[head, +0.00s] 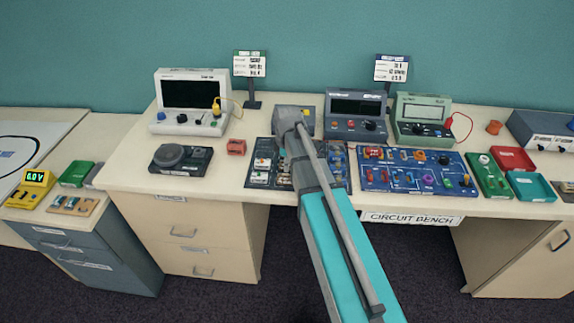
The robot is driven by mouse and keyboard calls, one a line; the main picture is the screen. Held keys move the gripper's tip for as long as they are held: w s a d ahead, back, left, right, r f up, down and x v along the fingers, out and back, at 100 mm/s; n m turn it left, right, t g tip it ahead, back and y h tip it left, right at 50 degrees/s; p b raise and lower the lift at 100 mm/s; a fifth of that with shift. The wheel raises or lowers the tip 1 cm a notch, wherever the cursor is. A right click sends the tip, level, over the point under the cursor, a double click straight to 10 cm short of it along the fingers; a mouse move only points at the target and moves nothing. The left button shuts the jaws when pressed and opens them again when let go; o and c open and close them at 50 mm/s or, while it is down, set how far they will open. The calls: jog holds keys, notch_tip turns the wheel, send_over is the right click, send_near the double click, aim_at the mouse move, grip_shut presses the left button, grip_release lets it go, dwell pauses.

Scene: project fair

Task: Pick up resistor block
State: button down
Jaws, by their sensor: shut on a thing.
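My gripper (290,121) is at the end of my arm, over the back of the dark component board (255,182) in the middle of the bench. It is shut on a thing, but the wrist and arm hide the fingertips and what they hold. I cannot tell whether that thing is the resistor block. Several small parts lie on the board on both sides of my arm.
A white-framed scope (190,88) and a black speaker-like unit (180,160) stand left. A grey meter (355,128), a green meter (422,135) and a blue circuit board (415,183) stand right. Two sign stands rise behind. Bare bench (130,170) shows at the left.

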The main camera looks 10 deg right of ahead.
jog(key=shift+r, duration=0.1)
notch_tip(320, 180, up, 3)
jog(key=p, duration=0.2)
jog(key=shift+f+p, duration=0.2)
jog(key=shift+p, duration=0.2)
jog(key=s+r+p, duration=0.1)
jog(key=r+p, duration=0.1)
jog(key=s+r+p, duration=0.4)
jog(key=shift+a+r+p, duration=0.1)
jog(key=shift+r+p, duration=0.15)
jog(key=shift+p, duration=0.05)
jog(key=s+r+p, duration=0.3)
jog(key=s, duration=0.6)
jog(key=shift+a+r+p, duration=0.25)
jog(key=shift+r+p, duration=0.05)
jog(key=shift+r, duration=0.05)
jog(key=shift+f+b, duration=0.35)
jog(key=shift+f, duration=0.05)
